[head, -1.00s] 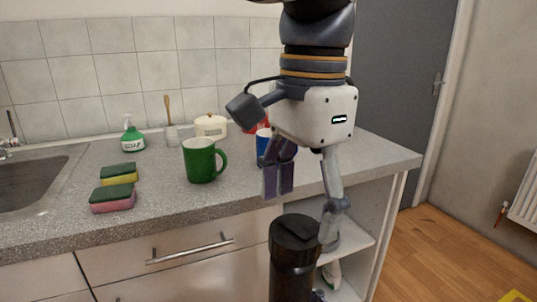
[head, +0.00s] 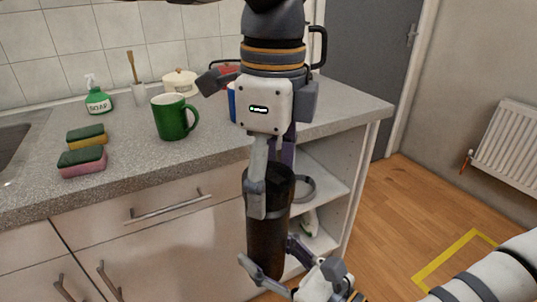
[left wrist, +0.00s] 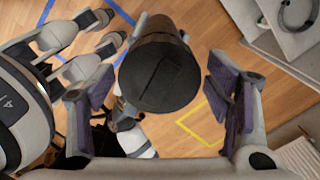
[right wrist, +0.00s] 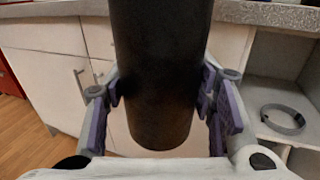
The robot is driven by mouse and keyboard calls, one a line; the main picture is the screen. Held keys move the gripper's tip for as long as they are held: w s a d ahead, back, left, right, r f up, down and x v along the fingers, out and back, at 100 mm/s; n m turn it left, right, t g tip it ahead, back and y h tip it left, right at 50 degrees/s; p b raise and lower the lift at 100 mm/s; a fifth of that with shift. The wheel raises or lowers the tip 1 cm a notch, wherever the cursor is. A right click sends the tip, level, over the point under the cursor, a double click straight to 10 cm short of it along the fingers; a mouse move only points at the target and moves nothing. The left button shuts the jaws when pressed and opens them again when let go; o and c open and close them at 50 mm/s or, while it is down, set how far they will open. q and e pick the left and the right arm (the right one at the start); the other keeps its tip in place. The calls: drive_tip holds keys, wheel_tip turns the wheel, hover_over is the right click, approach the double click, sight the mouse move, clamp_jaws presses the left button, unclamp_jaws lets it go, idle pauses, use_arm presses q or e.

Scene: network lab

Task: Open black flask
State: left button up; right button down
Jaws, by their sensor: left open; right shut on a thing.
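The black flask (head: 268,232) stands upright in the air in front of the counter. My right gripper (head: 290,275) is shut on its lower body; in the right wrist view the fingers press on both sides of the flask (right wrist: 160,75). My left gripper (head: 272,190) is open above the flask, pointing down. In the left wrist view the round black lid (left wrist: 160,76) lies between the open fingers, a little beyond their tips, with a gap on each side. In the head view a left finger covers part of the flask's top. The lid is on the flask.
The counter (head: 130,180) holds a green mug (head: 172,117), sponges (head: 83,160), a soap bottle (head: 97,97) and a cream pot (head: 180,82). Open shelves (head: 325,185) stand close behind the flask.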

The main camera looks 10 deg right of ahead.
use_arm(q)
drive_tip(key=c, duration=1.2)
drive_tip(key=n, duration=0.5)
drive_tip(key=shift+c, duration=0.2)
drive_tip(key=n, duration=0.4)
drive_tip(key=shift+r, duration=0.2)
drive_tip(key=shift+r, duration=0.95)
drive_tip(key=shift+r, duration=0.1)
